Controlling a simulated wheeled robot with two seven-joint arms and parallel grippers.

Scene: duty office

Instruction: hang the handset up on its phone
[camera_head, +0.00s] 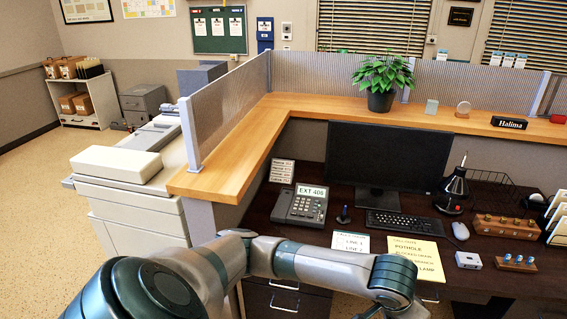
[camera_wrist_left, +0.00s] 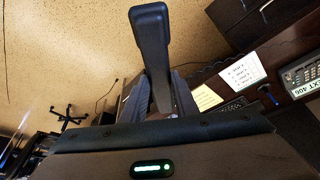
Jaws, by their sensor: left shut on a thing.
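The desk phone (camera_head: 301,205) stands on the dark desk, with a lit display reading EXT 406 and a keypad. Its left side shows no handset lying on it. In the left wrist view part of the phone (camera_wrist_left: 303,77) shows at the right edge. A dark handset (camera_wrist_left: 150,32) is held in my left gripper (camera_wrist_left: 163,98), with one end sticking out beyond the fingers. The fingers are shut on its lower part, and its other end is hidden. The handset is apart from the phone. In the head view my left arm crosses the bottom, its gripper out of sight. My right gripper is not in view.
A wooden counter (camera_head: 245,150) with a clear panel borders the desk at left. Open floor (camera_wrist_left: 60,40) lies below the handset.

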